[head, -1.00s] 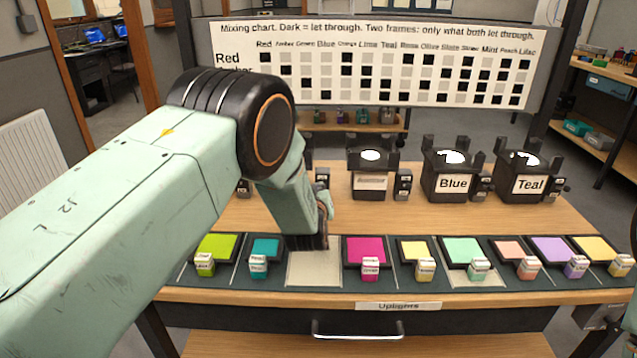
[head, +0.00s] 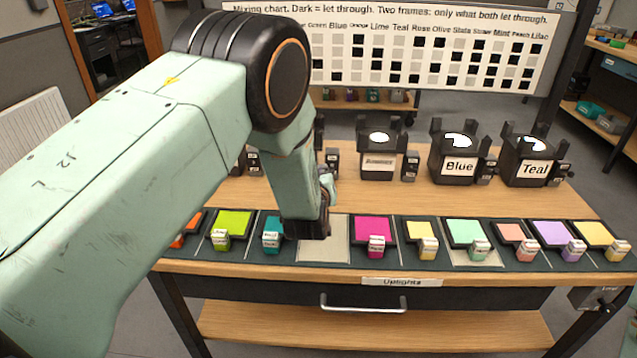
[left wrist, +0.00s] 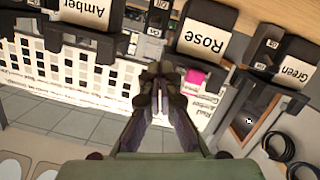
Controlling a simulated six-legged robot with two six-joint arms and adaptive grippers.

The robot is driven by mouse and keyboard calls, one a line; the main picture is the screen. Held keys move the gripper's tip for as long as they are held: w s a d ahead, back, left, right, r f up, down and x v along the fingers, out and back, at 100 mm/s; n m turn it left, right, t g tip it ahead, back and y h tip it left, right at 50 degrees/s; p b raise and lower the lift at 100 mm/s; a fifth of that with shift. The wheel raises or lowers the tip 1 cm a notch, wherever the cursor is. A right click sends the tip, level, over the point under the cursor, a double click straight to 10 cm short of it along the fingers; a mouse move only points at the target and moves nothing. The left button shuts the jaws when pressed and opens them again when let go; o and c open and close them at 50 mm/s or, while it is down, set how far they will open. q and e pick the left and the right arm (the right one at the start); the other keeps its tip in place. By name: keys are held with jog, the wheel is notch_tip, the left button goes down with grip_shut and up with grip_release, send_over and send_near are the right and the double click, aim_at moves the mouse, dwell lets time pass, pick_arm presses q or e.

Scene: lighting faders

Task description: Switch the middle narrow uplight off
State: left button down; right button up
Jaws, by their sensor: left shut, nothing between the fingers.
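Black uplights stand in a row on the wooden bench. In the head view two read Blue (head: 459,166) and Teal (head: 533,173); another (head: 377,165) has a label too blurred to read. Small dark switch boxes (head: 410,166) stand beside them. In the left wrist view, upside down, uplights read Amber (left wrist: 85,14), Rose (left wrist: 203,38) and Green (left wrist: 292,70), with switch boxes (left wrist: 266,50) between them. My left gripper (head: 310,228) is shut and empty, apart from the uplights; its closed fingers (left wrist: 160,70) point toward the Rose one. My arm hides the left uplights in the head view. My right gripper is out of view.
A row of coloured filters with labelled tabs, such as the magenta one (head: 374,231), lies along the bench front. One pale bay (head: 323,249) is empty. A mixing chart (head: 440,50) stands behind. A drawer handle (head: 365,304) is below.

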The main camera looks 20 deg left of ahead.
pick_arm(q)
jog(key=s, duration=0.2)
jog(key=s+d, duration=0.1)
jog(key=s, duration=0.1)
jog(key=shift+s+f+p, duration=0.2)
jog(key=shift+s+p, duration=0.1)
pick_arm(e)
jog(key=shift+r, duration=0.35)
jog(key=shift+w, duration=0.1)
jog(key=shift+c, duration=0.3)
